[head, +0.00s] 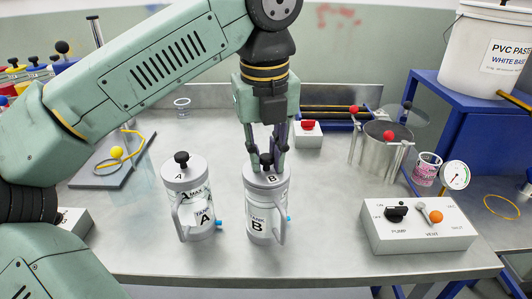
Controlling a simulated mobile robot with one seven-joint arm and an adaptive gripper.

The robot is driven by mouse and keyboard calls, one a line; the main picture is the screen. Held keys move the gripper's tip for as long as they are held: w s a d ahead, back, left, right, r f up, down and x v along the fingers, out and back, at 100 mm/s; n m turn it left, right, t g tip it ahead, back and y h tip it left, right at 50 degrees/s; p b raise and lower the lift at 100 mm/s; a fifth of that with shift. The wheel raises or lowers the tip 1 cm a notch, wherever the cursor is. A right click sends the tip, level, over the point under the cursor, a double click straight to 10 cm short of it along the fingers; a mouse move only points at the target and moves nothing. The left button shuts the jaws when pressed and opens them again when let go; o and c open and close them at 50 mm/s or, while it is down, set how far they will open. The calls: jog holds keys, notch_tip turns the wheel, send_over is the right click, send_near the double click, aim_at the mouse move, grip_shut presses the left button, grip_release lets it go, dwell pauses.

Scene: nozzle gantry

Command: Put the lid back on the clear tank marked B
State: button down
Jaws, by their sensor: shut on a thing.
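Tank B (265,215) stands upright on the grey bench, near the middle front. It is a pale cylinder marked "TANK B" with a handle at its front and a small blue fitting low on its right. The lid marked B (272,178) is at the tank's top and looks level. I cannot tell whether it is fully seated. My gripper (267,157) points straight down over the tank, its fingers shut on the lid's black knob, which they partly hide. Tank A (197,213) stands just to the left with its black-knobbed lid (182,170) on top.
A pump and vent control box (418,238) stands at right front. A metal canister (382,150), a gauge (455,176) and a white box with a red switch (308,138) lie behind. A dark plate (113,160) is at left. Bench between tank B and the control box is clear.

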dwell(0.4)
jog(key=c, duration=1.4)
grip_release()
jog(key=shift+o, duration=0.6)
jog(key=o, duration=0.4)
jog(key=shift+r+p, duration=2.65)
jog(key=shift+r, duration=0.85)
jog(key=shift+c, duration=0.4)
